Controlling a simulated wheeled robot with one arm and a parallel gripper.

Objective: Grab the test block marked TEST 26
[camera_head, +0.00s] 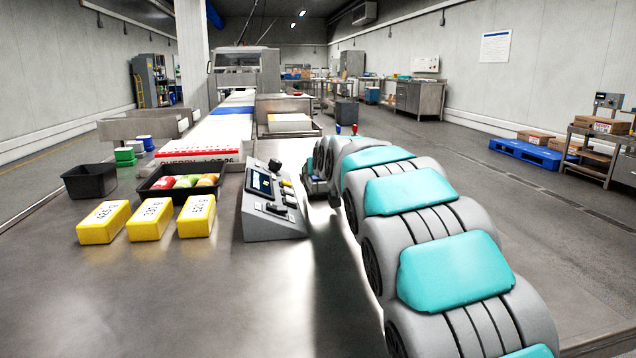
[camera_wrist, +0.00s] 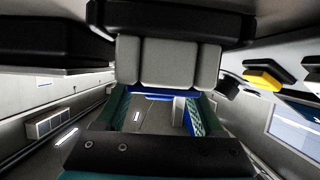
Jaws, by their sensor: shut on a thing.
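My gripper (camera_wrist: 160,108) shows in the wrist view, with a green-patterned pad on each side. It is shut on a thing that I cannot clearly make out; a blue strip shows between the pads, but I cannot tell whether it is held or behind. Three yellow blocks stand in a row on the table: left (camera_head: 103,222), middle (camera_head: 150,219) and right (camera_head: 197,216). Their black markings are too small to read surely, and I cannot pick out TEST 26. A yellow thing (camera_wrist: 262,80) shows right in the wrist view.
Behind the blocks are a black tray (camera_head: 143,194) of wrapped sweets and an empty-looking black bin (camera_head: 91,181). A grey control panel (camera_head: 275,222) stands right of the blocks. A conveyor (camera_head: 222,128) runs away behind. The table's front (camera_head: 170,300) is clear.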

